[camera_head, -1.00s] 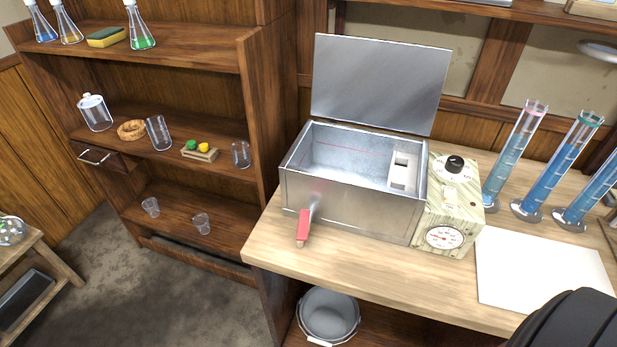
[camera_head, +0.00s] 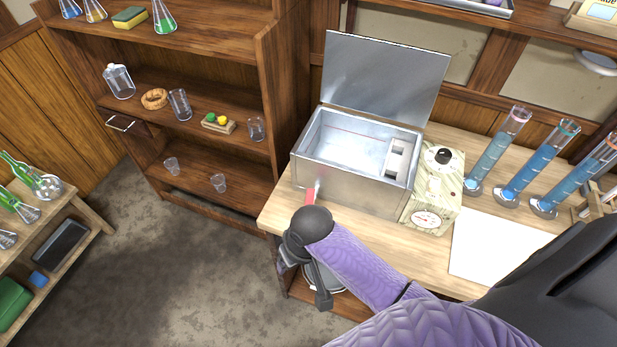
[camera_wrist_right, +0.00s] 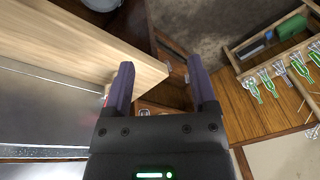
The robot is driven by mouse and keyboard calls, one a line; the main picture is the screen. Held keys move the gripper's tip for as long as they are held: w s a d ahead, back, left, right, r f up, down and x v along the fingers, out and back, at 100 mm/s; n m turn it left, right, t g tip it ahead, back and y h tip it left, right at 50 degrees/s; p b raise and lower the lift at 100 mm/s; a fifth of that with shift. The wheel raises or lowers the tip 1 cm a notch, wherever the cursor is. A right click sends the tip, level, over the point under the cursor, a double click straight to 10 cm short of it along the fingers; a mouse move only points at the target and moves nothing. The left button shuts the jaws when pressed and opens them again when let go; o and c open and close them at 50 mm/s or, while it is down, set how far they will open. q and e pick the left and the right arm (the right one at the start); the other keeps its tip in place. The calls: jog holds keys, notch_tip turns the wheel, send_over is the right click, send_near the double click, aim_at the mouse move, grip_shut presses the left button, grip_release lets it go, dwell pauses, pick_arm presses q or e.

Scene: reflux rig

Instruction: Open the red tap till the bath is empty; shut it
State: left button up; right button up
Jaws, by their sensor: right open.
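The metal bath (camera_head: 345,186) stands on the wooden bench with its lid (camera_head: 385,78) raised. A red line marks its inner wall; I cannot tell the water level. The red tap (camera_head: 310,197) is on the bath's front, mostly hidden behind my right wrist. A sliver of red shows beside the left finger in the right wrist view (camera_wrist_right: 105,98). My right gripper (camera_head: 303,281) is open and empty, in front of the bench edge near the tap; its spread fingers also show in the wrist view (camera_wrist_right: 161,68). My left gripper is out of view.
A bucket (camera_head: 340,284) stands under the bench, partly hidden by my right arm. A control box (camera_head: 434,190) with knob and dial adjoins the bath. Shelves (camera_head: 215,140) stand left.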

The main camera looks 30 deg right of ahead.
jog(key=w+d+f+m+g, duration=0.1)
jog(key=w+d+m, duration=0.2)
jog(key=w, duration=0.5)
notch_tip(320, 180, up, 2)
jog(key=m+h, duration=0.1)
jog(key=m, duration=0.3)
send_over(309, 203)
jog(key=s+a, duration=0.1)
jog(key=shift+s+r+g, duration=0.1)
jog(key=shift+r+g, duration=0.05)
jog(key=shift+g, duration=0.15)
jog(key=shift+d, duration=0.2)
notch_tip(309, 203, down, 9)
jog(key=b, duration=0.9)
jog(key=shift+r+p, duration=0.35)
jog(key=shift+r, duration=0.05)
jog(key=shift+c, duration=1.1)
jog(key=c, duration=0.7)
grip_shut()
